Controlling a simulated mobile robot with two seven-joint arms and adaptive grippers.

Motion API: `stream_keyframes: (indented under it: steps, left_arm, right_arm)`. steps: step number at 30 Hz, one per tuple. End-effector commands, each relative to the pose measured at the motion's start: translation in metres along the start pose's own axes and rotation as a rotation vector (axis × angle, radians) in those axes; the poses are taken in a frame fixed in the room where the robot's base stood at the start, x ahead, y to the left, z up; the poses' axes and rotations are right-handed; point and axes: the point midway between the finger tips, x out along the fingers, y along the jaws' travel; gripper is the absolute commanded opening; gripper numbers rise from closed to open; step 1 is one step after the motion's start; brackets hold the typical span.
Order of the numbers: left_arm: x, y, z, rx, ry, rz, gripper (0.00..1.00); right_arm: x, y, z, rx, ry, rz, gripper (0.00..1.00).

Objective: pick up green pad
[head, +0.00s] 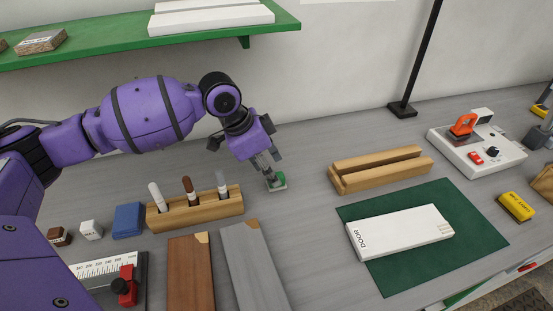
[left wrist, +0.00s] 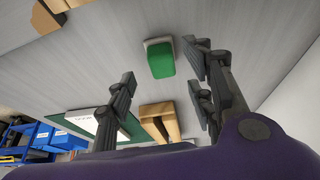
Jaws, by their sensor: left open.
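The green pad (head: 279,179), a small green block with a pale layer, lies on the grey table right of the pen holder. My left gripper (head: 270,171) reaches down from the left right at the pad and partly covers it in the head view. In the left wrist view the green pad (left wrist: 161,64) shows in the gap between the spread fingers of my left gripper (left wrist: 160,72). The gripper is open and nothing is clamped. I cannot tell whether a finger touches the pad. My right gripper is not in view.
A wooden pen holder (head: 215,207) with three markers stands left of the pad. A wooden grooved block (head: 385,171) is to the right, behind a green mat (head: 393,278) bearing a white DOOR board (head: 400,231). Two boards (head: 190,275) lie in front. A green shelf (head: 120,48) hangs above.

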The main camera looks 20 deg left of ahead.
Motion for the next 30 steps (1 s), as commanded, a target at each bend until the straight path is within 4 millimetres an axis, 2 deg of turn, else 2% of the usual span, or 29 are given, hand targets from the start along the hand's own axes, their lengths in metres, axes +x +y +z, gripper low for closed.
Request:
stream_keyframes:
  steps: [6,13,23,30]
  left_arm:
    - [0.032,-0.002,0.001,0.0,0.0,0.001,0.48]
    - [0.035,-0.002,0.0,0.001,0.001,-0.001,0.48]
    - [0.035,-0.002,0.001,0.0,0.0,-0.001,0.06]
    - [0.034,-0.002,0.0,0.0,0.0,-0.001,0.06]
  right_arm:
    - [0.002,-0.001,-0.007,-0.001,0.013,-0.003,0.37]
    - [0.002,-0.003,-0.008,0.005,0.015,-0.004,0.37]
    - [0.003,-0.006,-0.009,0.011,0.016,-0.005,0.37]
    - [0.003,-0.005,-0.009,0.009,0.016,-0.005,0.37]
